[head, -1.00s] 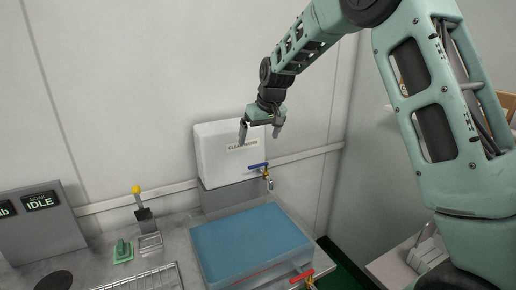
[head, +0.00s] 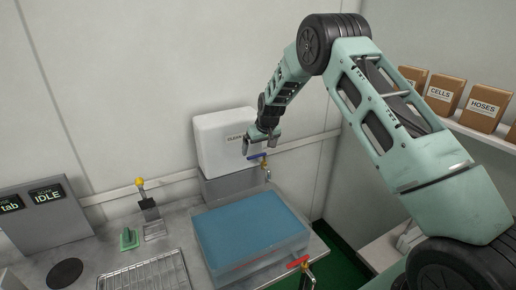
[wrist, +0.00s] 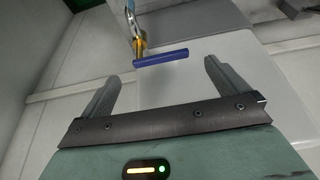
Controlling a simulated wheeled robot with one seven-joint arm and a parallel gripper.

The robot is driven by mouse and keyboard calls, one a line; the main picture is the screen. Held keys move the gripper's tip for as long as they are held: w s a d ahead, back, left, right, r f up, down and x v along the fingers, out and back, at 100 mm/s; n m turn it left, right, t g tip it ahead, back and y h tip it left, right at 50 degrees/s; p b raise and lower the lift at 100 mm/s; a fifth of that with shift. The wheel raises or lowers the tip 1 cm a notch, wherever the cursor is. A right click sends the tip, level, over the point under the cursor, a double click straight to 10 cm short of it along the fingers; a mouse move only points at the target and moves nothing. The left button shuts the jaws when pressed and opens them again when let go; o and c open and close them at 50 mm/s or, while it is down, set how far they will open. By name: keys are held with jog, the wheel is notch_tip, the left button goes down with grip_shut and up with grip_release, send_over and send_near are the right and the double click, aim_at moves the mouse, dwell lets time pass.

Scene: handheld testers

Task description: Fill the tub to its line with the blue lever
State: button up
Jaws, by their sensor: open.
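The blue lever (head: 256,156) sits on a brass tap (head: 266,168) on the front of a white water tank (head: 220,155). My gripper (head: 261,146) is open and empty, just above the lever in the head view. In the wrist view the lever (wrist: 160,57) lies crosswise between the two spread fingers, apart from both in the picture; the depth between them is unclear. The tub (head: 262,262) stands below the tap, with a blue top surface. I cannot make out its line or the water level against it. No stream shows under the spout.
A red lever (head: 298,262) is on a tap at the tub's front right. A wire rack (head: 150,276), a green block (head: 129,239) and a yellow-knobbed lever (head: 139,182) stand left. A panel (head: 48,220) reads IDLE. Boxes (head: 486,106) line the right shelf.

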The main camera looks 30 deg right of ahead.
aim_at(257, 155)
jog(key=shift+p+x, duration=0.4)
jog(key=shift+x, duration=1.3)
jog(key=c, duration=1.4)
